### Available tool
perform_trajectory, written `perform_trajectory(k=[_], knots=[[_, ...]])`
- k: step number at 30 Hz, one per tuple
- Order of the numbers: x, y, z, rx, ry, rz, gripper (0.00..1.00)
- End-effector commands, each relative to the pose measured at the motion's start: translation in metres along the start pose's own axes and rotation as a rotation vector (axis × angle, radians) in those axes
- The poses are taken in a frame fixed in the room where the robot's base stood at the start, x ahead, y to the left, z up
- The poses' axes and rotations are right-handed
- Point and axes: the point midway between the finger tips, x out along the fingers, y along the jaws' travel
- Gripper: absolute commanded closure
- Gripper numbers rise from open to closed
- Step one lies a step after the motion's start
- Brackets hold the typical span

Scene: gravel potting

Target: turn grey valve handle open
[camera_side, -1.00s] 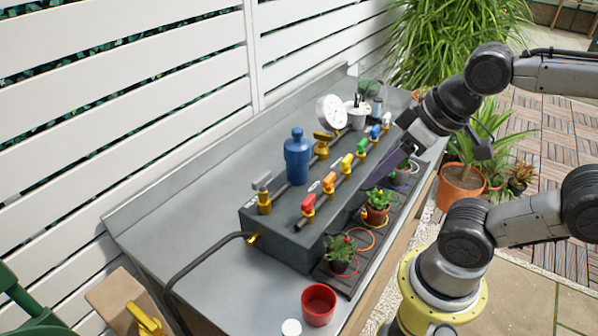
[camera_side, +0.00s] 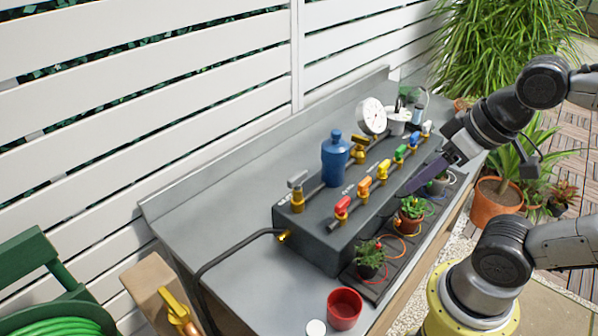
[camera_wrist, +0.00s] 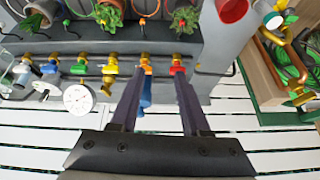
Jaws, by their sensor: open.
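The grey valve handle (camera_side: 297,180) sits on a brass valve at the near left end of the dark manifold box (camera_side: 318,245). It is angled up to the right. My gripper (camera_side: 407,191) is over the right edge of the box, well to the right of the grey handle and not touching it. The wrist view shows my gripper (camera_wrist: 160,76) with its two dark fingers apart and nothing held. The orange valve (camera_wrist: 146,66) and red valve (camera_wrist: 178,66) show near its fingertips there. I cannot make out the grey handle in the wrist view.
A blue cylinder (camera_side: 335,160) and a white gauge (camera_side: 371,116) stand on the box behind a row of coloured valves. Potted plants (camera_side: 370,255) line its right side. A red cup (camera_side: 344,308) stands in front. The bench left of the box (camera_side: 215,215) is clear.

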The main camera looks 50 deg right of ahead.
Motion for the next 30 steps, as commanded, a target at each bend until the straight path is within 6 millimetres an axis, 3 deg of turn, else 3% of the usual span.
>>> perform_trajectory(k=[4,8,12,17,24,30], knots=[[-0.012,-0.006,-0.002,0.218,-0.027,-0.024,0.54],[-0.030,-0.018,-0.025,0.486,-0.089,-0.054,0.54],[-0.045,-0.032,-0.063,0.803,-0.201,-0.065,0.54],[-0.049,-0.045,-0.115,1.131,-0.350,-0.045,0.54],[-0.019,-0.050,-0.189,1.459,-0.556,0.026,0.54],[0.021,-0.039,-0.222,1.528,-0.639,0.059,0.54]])
